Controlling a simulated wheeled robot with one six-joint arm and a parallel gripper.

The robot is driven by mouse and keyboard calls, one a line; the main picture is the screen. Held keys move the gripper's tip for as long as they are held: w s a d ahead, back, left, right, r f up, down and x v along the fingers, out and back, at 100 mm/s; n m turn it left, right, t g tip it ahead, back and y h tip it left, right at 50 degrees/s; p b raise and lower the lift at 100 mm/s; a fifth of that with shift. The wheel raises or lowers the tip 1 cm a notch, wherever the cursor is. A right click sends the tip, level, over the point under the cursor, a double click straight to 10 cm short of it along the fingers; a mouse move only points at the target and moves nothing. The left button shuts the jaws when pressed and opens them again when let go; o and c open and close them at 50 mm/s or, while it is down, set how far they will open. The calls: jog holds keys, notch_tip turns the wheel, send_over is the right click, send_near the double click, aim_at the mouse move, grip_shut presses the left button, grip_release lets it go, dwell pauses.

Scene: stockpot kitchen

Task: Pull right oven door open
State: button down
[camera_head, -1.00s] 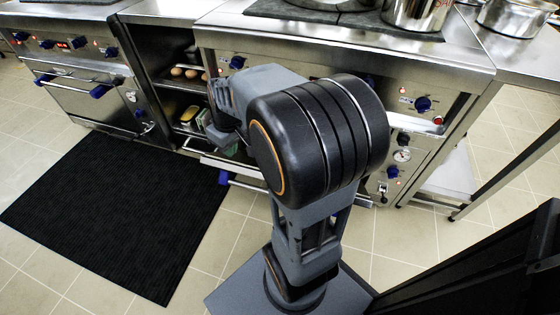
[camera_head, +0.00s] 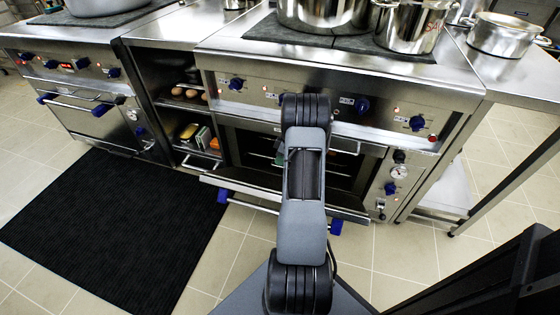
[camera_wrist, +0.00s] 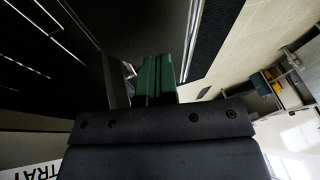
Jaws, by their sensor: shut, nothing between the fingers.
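The right oven door (camera_head: 345,214) is folded down and out from the oven, nearly level. Its handle bar (camera_head: 265,205) with blue end mounts (camera_head: 335,226) runs along its outer side. The oven's dark inside with wire racks (camera_head: 262,154) shows above the door. In the wrist view my gripper's green fingers (camera_wrist: 158,66) are together and empty, beside a dark area with bright lines. Whether they touch the door is unclear.
The left oven (camera_head: 95,110) is shut. Open shelves (camera_head: 190,112) with eggs and small items stand between the ovens. A black mat (camera_head: 110,220) lies on the tiled floor. Pots (camera_head: 410,25) stand on the stove top. A steel side table (camera_head: 525,75) stands at right.

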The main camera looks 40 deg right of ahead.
aim_at(269, 187)
jog(key=x, duration=0.3)
jog(key=b+x, duration=0.1)
jog(key=x, duration=0.1)
jog(key=s+b+x, duration=0.1)
jog(key=x, duration=0.2)
jog(key=shift+a+f, duration=0.2)
jog(key=shift+a, duration=0.25)
jog(key=shift+s+a+f+b, duration=0.25)
jog(key=shift+a+f+b, duration=0.2)
jog(key=shift+a+f, duration=0.1)
